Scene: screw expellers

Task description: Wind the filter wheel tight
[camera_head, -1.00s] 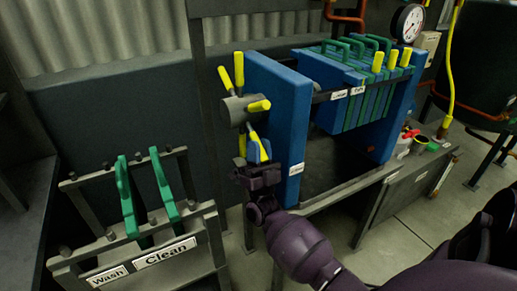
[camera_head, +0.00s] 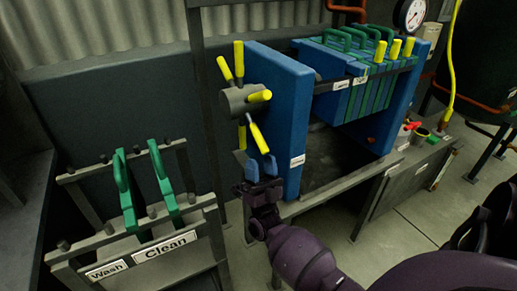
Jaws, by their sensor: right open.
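The filter wheel (camera_head: 238,101) is a grey hub with several yellow-tipped handles, on the left side of a blue end block (camera_head: 285,110). Two handles point up, one points right toward the block, and others point down. My right gripper (camera_head: 261,169) is open and empty, its blue fingers just below the lowest handle (camera_head: 258,138). A small gap seems to show between them, but I cannot be sure they are apart. The purple right arm comes in from the lower right. My left gripper is not in view.
Green-handled filter plates (camera_head: 365,75) stand packed in the press, right of the end block. A rack (camera_head: 125,245) labelled Wash and Clean holds two green plates at the lower left. A pressure gauge (camera_head: 411,14) is at the upper right.

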